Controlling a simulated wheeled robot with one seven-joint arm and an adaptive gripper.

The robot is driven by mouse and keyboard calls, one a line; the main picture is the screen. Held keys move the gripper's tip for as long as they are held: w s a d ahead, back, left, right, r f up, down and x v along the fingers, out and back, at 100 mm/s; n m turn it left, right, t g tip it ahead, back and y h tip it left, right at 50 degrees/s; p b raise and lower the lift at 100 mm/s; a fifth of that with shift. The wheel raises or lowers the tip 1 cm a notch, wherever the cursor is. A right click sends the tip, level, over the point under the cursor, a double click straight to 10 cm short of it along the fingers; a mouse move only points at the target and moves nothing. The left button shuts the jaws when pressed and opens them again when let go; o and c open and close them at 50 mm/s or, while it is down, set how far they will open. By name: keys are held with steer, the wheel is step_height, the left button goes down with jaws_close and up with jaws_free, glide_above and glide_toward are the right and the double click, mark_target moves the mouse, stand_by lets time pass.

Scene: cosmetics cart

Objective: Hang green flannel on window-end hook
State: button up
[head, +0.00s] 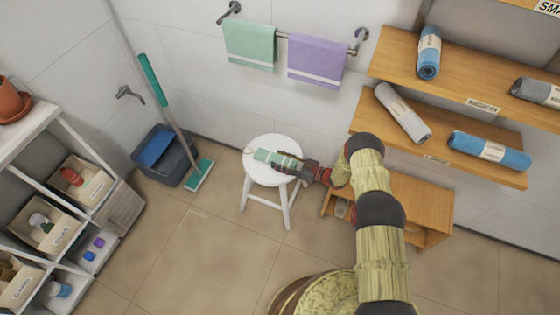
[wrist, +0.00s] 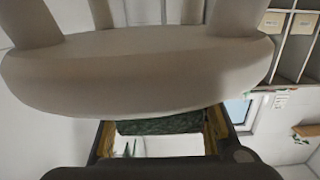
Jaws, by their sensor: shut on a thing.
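A pale green cloth roll with light bands, likely the green flannel (head: 275,158), is at the white stool's top. My gripper (head: 292,164) is shut on it from the right. In the wrist view a dark green strip of the flannel (wrist: 160,125) shows between the fingers, with the stool's seat close by; I cannot tell whether the flannel rests on the seat. A green towel (head: 250,46) and a purple towel (head: 317,61) hang on a wall rail with dark end mounts. I cannot tell which fitting is the window-end hook.
The white stool (head: 272,145) stands below the rail. A grey bucket (head: 165,155) and a green mop (head: 152,80) are left of it. Wooden shelves with rolled towels (head: 490,150) are at right, above a low wooden bench (head: 420,205). A white shelf unit is at left. The floor between is clear.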

mark_target(296, 166)
steer(key=shift+f, duration=0.15)
steer(key=o, duration=1.1)
steer(key=shift+o, duration=0.3)
steer(key=shift+f, duration=0.1)
steer(key=p+v, duration=0.3)
steer(key=v, duration=0.9)
